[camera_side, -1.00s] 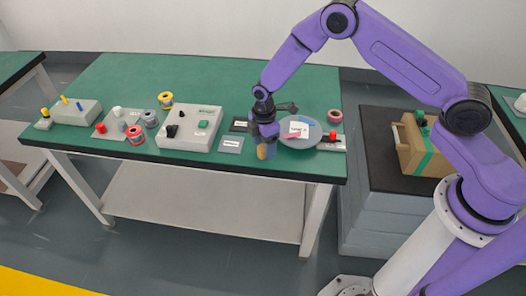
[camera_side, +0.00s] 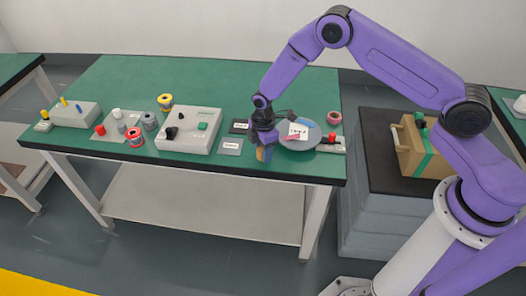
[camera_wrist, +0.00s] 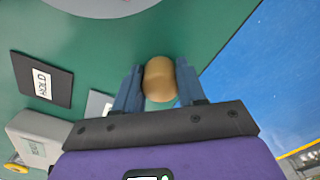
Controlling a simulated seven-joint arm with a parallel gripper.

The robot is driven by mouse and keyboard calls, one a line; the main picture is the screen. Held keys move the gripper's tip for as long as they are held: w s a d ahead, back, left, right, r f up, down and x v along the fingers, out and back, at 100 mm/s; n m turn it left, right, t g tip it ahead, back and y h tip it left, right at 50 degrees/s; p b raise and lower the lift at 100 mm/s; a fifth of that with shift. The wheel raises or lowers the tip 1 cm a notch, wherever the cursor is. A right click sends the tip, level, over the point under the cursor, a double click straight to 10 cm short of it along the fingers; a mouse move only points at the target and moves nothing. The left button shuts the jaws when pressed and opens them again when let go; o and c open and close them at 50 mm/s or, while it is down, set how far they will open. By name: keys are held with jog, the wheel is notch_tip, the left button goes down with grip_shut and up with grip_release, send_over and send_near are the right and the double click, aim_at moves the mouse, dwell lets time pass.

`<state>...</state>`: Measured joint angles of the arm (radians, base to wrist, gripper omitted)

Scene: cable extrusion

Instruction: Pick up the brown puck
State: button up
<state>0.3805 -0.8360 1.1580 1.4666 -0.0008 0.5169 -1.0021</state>
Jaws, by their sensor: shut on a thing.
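The brown puck (camera_wrist: 159,80) is a rounded tan-brown piece between the two blue-grey fingers of my gripper (camera_wrist: 158,88) in the wrist view. The fingers are shut on it, one on each side. In the side view my gripper (camera_side: 264,151) points down near the table's front edge, left of the round grey plate (camera_side: 299,143). A small part of the puck (camera_side: 261,155) shows there between the fingers. I cannot tell whether the puck touches the table.
Left of my gripper lie a dark card marked HOLD (camera_wrist: 41,80) and a grey labelled card (camera_side: 230,146). A grey control box (camera_side: 188,128) and several spools stand further left. A pink-red ring (camera_side: 334,118) lies at the right. The green table's (camera_side: 230,80) back is clear.

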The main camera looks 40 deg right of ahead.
jog(key=shift+r, duration=0.5)
notch_tip(320, 180, up, 2)
jog(key=shift+r, duration=0.2)
jog(key=s+d+r, duration=0.3)
jog(key=s+r, duration=0.6)
jog(key=s, duration=0.4)
jog(key=shift+s+d+r, duration=0.25)
jog(key=shift+s+d, duration=0.05)
jog(key=shift+d, duration=0.05)
